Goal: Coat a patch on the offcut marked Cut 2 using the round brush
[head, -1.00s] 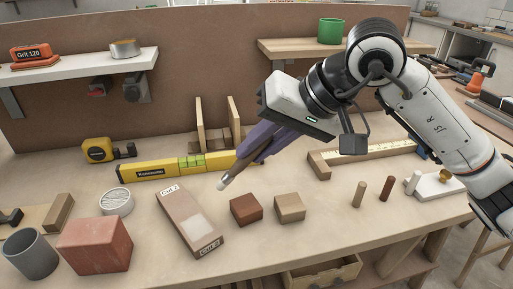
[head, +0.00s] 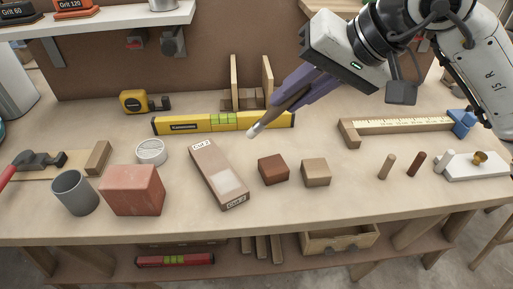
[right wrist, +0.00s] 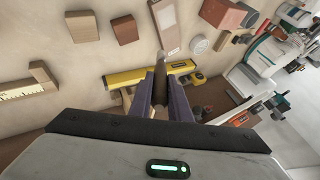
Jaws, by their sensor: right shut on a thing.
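The offcut marked Cut 2 (head: 210,168) lies flat on the bench, a brown block with white labels at both ends and a paler patch near its front end. It also shows in the right wrist view (right wrist: 164,28). My right gripper (head: 282,106) is shut on the round brush (head: 265,123), which has a dark handle and a pale tip. The brush slants down and left, its tip behind and right of the offcut in the head view, apart from it. The brush also shows in the right wrist view (right wrist: 160,82). My left gripper is not in view.
A yellow level (head: 190,124) lies behind the offcut. A dark red block (head: 273,169) and a tan block (head: 316,172) stand to its right. A red brick (head: 133,190), a grey cup (head: 74,193) and a round white-topped tin (head: 151,151) are to its left.

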